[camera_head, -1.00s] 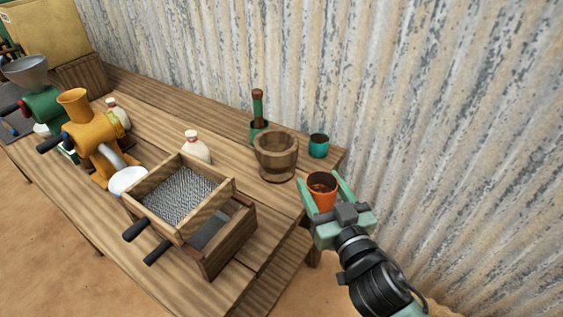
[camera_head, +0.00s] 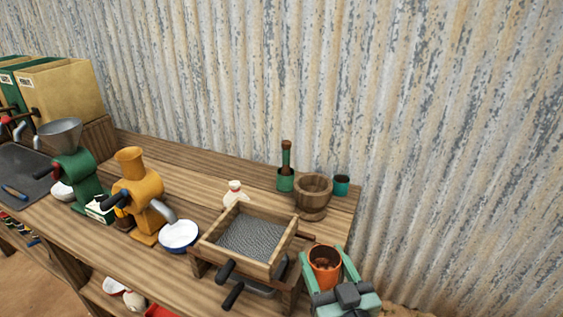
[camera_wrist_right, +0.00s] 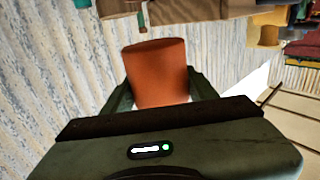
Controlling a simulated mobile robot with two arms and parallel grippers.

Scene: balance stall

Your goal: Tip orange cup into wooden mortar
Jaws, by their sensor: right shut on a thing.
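The orange cup (camera_head: 325,266) is held upright between the fingers of my right gripper (camera_head: 328,262) at the lower right of the head view. Something brown shows inside it. The cup (camera_wrist_right: 157,72) also fills the middle of the right wrist view, with a finger on each side. The wooden mortar (camera_head: 313,198) stands upright near the right end of the table, farther back than the cup. The cup is apart from it, in front and slightly right. The mortar's inside is mostly hidden. My left gripper is not in view.
A teal cup (camera_head: 341,186) stands right of the mortar, and a green holder with a pestle (camera_head: 286,172) stands left of it. A wooden sieve box (camera_head: 247,243) lies near the front edge. Orange (camera_head: 137,190) and green (camera_head: 78,170) grinders stand left. A corrugated wall (camera_head: 400,120) rises behind.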

